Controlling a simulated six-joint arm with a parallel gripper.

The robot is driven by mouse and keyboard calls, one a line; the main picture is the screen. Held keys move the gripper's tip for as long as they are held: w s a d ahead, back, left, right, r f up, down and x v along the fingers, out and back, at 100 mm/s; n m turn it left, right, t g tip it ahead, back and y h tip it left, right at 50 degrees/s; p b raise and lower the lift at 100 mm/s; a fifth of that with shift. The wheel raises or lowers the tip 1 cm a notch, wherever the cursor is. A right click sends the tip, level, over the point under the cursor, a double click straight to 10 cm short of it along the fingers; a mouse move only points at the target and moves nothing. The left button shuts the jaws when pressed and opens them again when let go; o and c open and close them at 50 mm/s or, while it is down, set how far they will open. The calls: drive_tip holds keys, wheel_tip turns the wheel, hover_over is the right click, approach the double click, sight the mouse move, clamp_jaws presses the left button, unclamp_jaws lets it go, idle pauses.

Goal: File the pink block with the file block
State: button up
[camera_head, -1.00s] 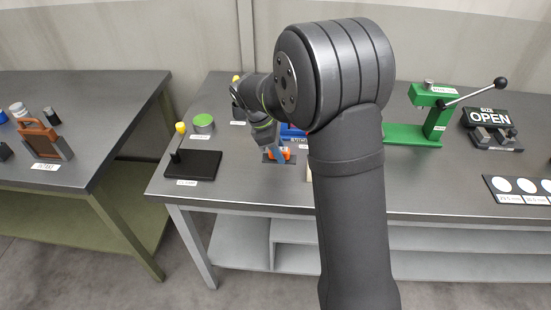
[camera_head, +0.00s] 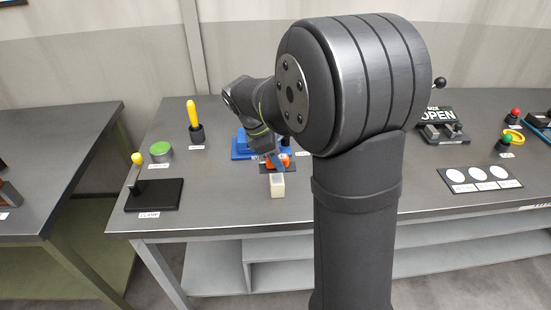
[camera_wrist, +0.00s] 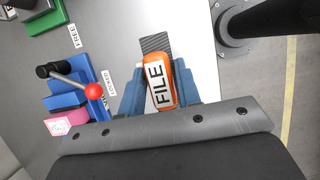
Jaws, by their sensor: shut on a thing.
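My gripper (camera_wrist: 164,82) has its blue fingers on either side of the orange file block (camera_wrist: 158,88) and is shut on it. The block carries a white FILE label, and a dark grey ridged file surface shows at its far end. In the head view my gripper (camera_head: 274,158) and the orange file block (camera_head: 285,160) are over a dark pad on the bench. The pink block (camera_wrist: 62,124) sits in the blue vise (camera_wrist: 66,103) at the left of the wrist view. The vise also shows in the head view (camera_head: 242,147), where I cannot make out the pink block.
The vise has a lever with a red ball (camera_wrist: 93,91). A yellow-handled tool (camera_head: 194,115), a green-topped tin (camera_head: 160,151) and a black stand (camera_head: 160,195) are to the left. My arm hides the bench's middle.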

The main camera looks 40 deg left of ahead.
drive_tip(key=shift+c, duration=1)
drive_tip(key=w+a+r+n+t+y, duration=0.1)
drive_tip(key=w+a+r+n+y, duration=0.15)
drive_tip(key=w+a+n, duration=0.4)
drive_tip(key=w+a+r+n+y, duration=0.1)
drive_tip(key=w+a+r+n, duration=0.25)
drive_tip(key=w+a, duration=0.6)
drive_tip(key=shift+m, duration=0.5)
drive_tip(key=shift+s+a+f, duration=0.45)
drive_tip(key=shift+f, duration=0.85)
drive_tip(key=shift+s+a+f, duration=0.4)
drive_tip(key=shift+a+f, duration=0.1)
drive_tip(key=shift+f, duration=0.8)
drive_tip(key=shift+s+a+f, duration=0.45)
drive_tip(key=shift+f, duration=0.85)
drive_tip(key=shift+s+a+f, duration=0.15)
drive_tip(key=shift+s+a, duration=1.2)
drive_tip(key=shift+a, duration=0.05)
drive_tip(key=shift+c, duration=0.3)
drive_tip(key=shift+w+d, duration=1.4)
drive_tip(key=shift+d, duration=0.1)
drive_tip(key=shift+s+a, duration=1.3)
drive_tip(key=shift+s, duration=0.2)
drive_tip(key=shift+w+d, duration=1.35)
drive_tip(key=shift+w, duration=0.05)
wheel_tip(320, 180, up, 8)
drive_tip(key=shift+r, duration=0.2)
